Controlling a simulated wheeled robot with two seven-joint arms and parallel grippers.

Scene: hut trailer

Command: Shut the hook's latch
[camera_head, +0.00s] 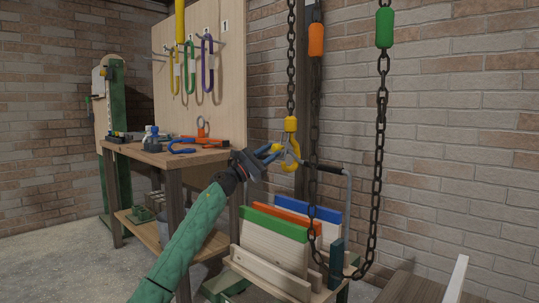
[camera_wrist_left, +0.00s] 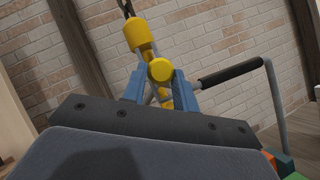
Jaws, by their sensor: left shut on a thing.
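The yellow hook (camera_head: 291,126) hangs from a dark chain, its curved lower part below the yellow block. It also shows in the left wrist view (camera_wrist_left: 139,36), with a round yellow end between the fingertips. A small grey piece, likely the latch (camera_head: 289,158), is at the hook's mouth, partly covered by the fingers; whether it is open or closed is unclear. My left gripper (camera_head: 276,153) reaches the hook from the left. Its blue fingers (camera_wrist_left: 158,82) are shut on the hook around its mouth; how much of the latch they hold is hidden. My right gripper is not in view.
A black-handled grey rail (camera_head: 325,169) stands right behind the hook. A rack of coloured boards (camera_head: 275,226) is below it. Loose chain (camera_head: 377,170) hangs to the right. The workbench (camera_head: 170,157) with tools and a pegboard (camera_head: 228,85) is at left.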

